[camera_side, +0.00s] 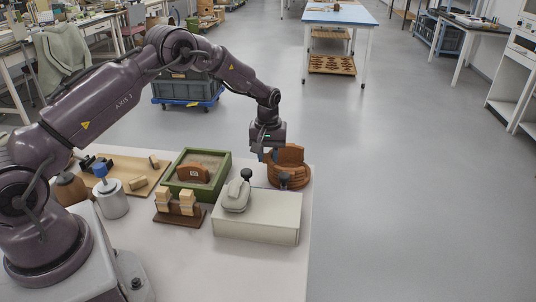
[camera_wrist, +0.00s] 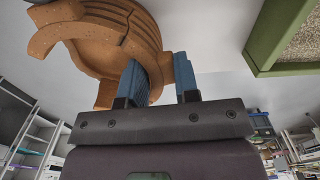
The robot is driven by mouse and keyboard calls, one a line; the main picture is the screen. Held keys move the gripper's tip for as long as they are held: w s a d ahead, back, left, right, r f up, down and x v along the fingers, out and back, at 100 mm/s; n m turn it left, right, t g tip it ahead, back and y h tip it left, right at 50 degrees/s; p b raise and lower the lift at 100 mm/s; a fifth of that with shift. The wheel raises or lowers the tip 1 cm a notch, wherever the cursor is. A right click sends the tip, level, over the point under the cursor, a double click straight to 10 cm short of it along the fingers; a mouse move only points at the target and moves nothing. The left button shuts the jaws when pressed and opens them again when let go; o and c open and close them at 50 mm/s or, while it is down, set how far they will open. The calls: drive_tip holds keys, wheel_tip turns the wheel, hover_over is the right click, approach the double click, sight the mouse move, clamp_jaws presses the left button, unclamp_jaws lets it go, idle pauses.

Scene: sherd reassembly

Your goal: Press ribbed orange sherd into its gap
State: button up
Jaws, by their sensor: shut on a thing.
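The orange ribbed pot (camera_side: 290,179) stands at the right end of the table, its upper wall uneven. In the wrist view the pot (camera_wrist: 95,35) fills the upper left, with curved ribs and a broken edge. My gripper (camera_side: 267,152) is at the pot's left side. In the wrist view my gripper's (camera_wrist: 160,72) two blue pads straddle a thin piece of orange ware (camera_wrist: 167,66), apparently the ribbed orange sherd. Most of this piece is hidden by the pads. It is against or very close to the pot wall; I cannot tell whether it is seated.
A green sand tray (camera_side: 223,170) holds another orange-brown sherd (camera_side: 193,173) with a pale label. A pale box (camera_side: 258,226) with a grey object on it stands in front of the pot. A wooden rack (camera_side: 181,212) and a blue-topped jar (camera_side: 111,199) are farther left.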

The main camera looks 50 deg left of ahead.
drive_tip(key=o, duration=0.9)
wheel_tip(320, 180, up, 13)
